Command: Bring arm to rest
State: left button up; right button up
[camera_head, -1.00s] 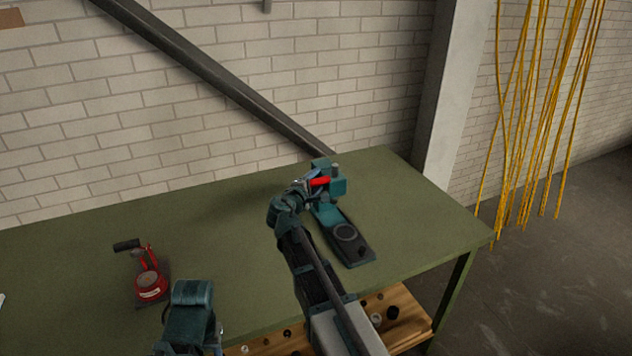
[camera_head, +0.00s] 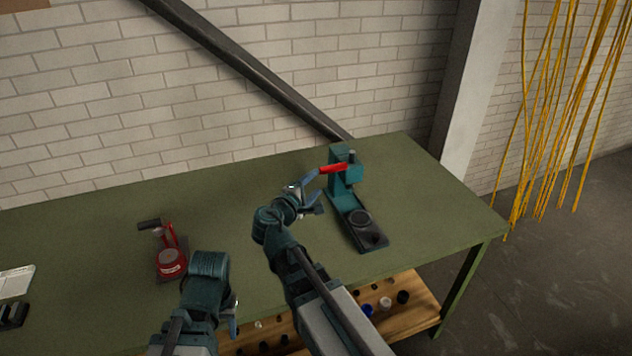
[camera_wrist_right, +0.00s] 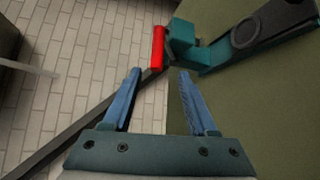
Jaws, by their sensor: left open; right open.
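My right gripper (camera_head: 308,192) has blue fingers and is open and empty over the table, close to the left of a teal press-like device with a red handle (camera_head: 334,168). In the right wrist view, the open fingers (camera_wrist_right: 158,88) point towards the red handle (camera_wrist_right: 158,48), with a gap between them and nothing held. My left gripper (camera_head: 233,322) is low in the head view, near the table's front edge. Only a bit of its blue finger shows beside the arm, and I see nothing held in it.
The green table (camera_head: 110,235) also carries a red tool with a black handle (camera_head: 170,260) at left and a white item (camera_head: 15,282) at the far left. A wooden shelf (camera_head: 415,315) with small parts is below. Yellow cables (camera_head: 565,110) hang at right.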

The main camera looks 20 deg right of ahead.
dwell(0.3)
jog(key=s+a+f+m+g+y, duration=0.5)
jog(key=s+a+f+g, duration=0.15)
jog(key=s+f, duration=0.45)
jog(key=s+a+f+m+g+y, duration=0.2)
jog(key=s+a+f+g+y, duration=0.2)
jog(key=s+a, duration=0.7)
notch_tip(320, 180, down, 2)
jog(key=shift+s+a+f+y, duration=0.2)
jog(key=shift+s+a+y, duration=0.2)
jog(key=shift+a+y, duration=0.1)
jog(key=shift+g, duration=0.25)
